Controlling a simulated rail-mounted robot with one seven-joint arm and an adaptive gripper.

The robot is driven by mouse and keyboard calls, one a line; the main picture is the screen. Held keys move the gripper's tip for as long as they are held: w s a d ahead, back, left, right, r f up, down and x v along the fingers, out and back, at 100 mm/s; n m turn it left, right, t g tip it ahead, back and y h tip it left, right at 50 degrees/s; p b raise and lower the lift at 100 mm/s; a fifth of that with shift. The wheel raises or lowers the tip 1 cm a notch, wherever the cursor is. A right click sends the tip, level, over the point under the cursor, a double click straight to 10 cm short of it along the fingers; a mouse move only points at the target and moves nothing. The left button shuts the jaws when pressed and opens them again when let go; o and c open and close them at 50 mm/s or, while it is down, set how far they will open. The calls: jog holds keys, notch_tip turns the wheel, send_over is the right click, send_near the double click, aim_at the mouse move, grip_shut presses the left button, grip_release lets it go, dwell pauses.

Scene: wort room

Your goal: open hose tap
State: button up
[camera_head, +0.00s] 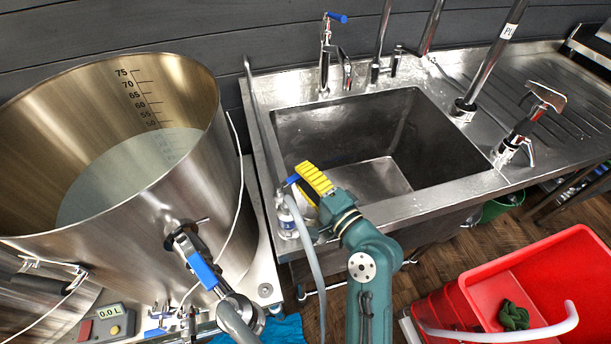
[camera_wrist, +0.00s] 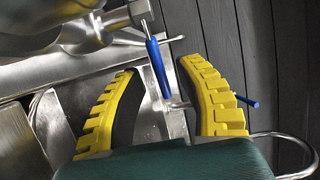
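A small steel tap (camera_head: 287,218) with a blue lever (camera_head: 291,180) stands at the sink's near left corner, beside a grey hose (camera_head: 312,262). My gripper (camera_head: 305,185) is right at this lever, its yellow fingers partly hiding it. In the wrist view my gripper (camera_wrist: 160,105) is open, with a wide gap between the two ridged fingers. A long blue lever (camera_wrist: 157,65) shows in that gap, apart from both fingers. A second blue piece (camera_wrist: 248,101) shows past the right finger. I cannot tell how far the tap is turned.
A large steel kettle (camera_head: 215,190) stands left, with its own blue-levered valve (camera_head: 203,270). The sink basin (camera_head: 360,130) is empty. A blue-handled faucet (camera_head: 325,55) stands behind it. A red crate (camera_head: 570,270) stands at the lower right.

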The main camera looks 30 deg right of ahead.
jog(key=shift+s, duration=0.1)
jog(key=s, duration=0.4)
jog(key=s+d, duration=0.1)
jog(key=s, duration=0.3)
jog(key=s+d, duration=0.1)
jog(key=s, duration=0.2)
jog(key=shift+s, duration=0.4)
jog(key=shift+o, duration=0.2)
